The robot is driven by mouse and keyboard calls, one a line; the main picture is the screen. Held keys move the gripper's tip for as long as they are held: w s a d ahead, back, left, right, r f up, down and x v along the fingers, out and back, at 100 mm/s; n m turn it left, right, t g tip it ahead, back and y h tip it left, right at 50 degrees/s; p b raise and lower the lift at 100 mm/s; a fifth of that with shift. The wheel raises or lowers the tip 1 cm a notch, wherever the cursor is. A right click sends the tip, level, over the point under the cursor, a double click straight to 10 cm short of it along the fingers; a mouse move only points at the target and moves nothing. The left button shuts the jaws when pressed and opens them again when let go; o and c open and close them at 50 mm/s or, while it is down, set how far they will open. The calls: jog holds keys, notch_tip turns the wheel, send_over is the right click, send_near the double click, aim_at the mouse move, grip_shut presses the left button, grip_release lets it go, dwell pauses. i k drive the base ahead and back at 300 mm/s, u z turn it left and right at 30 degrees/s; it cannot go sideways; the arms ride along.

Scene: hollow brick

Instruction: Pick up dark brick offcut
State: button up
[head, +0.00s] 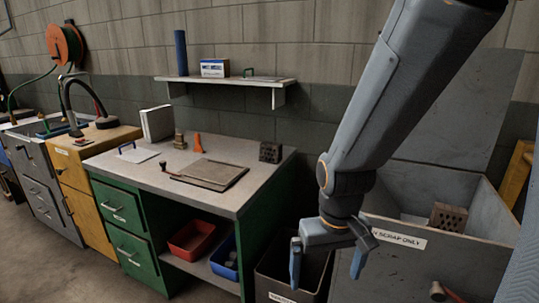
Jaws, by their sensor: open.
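A dark brick offcut (270,152) with holes in its face sits on the right rear part of the grey desktop (260,180). A browner hollow brick (449,217) sits inside the large grey scrap bin (400,241) at the right. My gripper (327,268) hangs fingers down in front of the scrap bin, right of the desk. Its two blue fingers are apart with nothing between them. It is apart from both bricks, lower in the picture and to the right of the dark one.
A board (212,174) and a small orange object (198,143) lie left of the dark brick. A wall shelf (226,81) hangs above. A red tray (192,238) and a blue tray (226,258) stand under the desk. A dark bin (275,273) stands beside the desk.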

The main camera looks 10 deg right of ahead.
aim_at(271, 153)
jog(key=u, duration=1.8)
jog(key=i, duration=1.7)
jog(key=z, duration=3.35)
jog(key=i, duration=0.5)
jog(key=z, duration=0.05)
